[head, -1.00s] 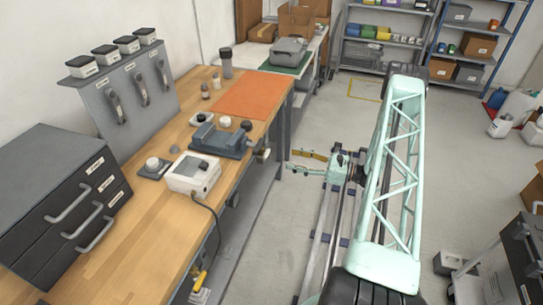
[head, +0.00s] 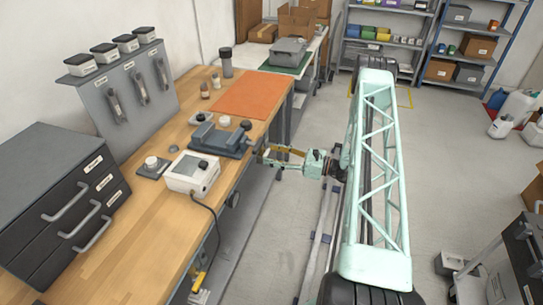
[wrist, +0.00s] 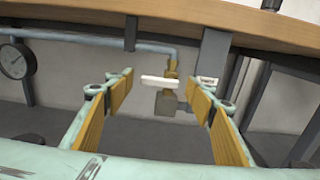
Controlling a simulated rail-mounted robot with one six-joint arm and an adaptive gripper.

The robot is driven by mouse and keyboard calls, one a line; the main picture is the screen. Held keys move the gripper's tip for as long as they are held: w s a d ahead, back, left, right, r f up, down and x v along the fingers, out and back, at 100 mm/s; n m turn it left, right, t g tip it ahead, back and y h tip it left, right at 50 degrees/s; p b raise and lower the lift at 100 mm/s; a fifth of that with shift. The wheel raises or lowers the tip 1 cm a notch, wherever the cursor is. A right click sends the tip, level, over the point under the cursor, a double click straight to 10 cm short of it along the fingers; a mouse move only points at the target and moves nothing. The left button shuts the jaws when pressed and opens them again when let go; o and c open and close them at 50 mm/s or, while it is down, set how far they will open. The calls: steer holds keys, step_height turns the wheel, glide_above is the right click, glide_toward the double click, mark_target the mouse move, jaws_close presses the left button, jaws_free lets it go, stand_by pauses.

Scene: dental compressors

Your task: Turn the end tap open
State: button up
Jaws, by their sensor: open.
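The end tap (wrist: 171,71) shows in the wrist view under the bench, a brass body where the pipe bends down. Its white lever (wrist: 160,82) lies roughly level, across the downward pipe. A grey block (wrist: 168,104) is below it. My gripper (wrist: 160,80) is open, its yellow-padded fingers left and right of the lever in the picture. The lever appears beyond the fingertips, with no contact visible; the exact gap is unclear. In the head view my gripper (head: 266,156) is at the bench's front edge, and I cannot make out this tap there.
The bench top (wrist: 230,20) overhangs above. A bench leg (wrist: 210,62) and a white label (wrist: 207,80) are right of the tap. A pipe (wrist: 90,40) and gauge (wrist: 14,60) are left. A yellow-handled fitting (head: 199,280) hangs lower along the bench.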

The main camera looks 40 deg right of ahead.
steer(key=shift+w+a, duration=0.15)
steer(key=shift+w, duration=0.05)
steer(key=shift+c, duration=0.9)
steer(key=c, duration=0.7)
steer(key=shift+o, duration=0.2)
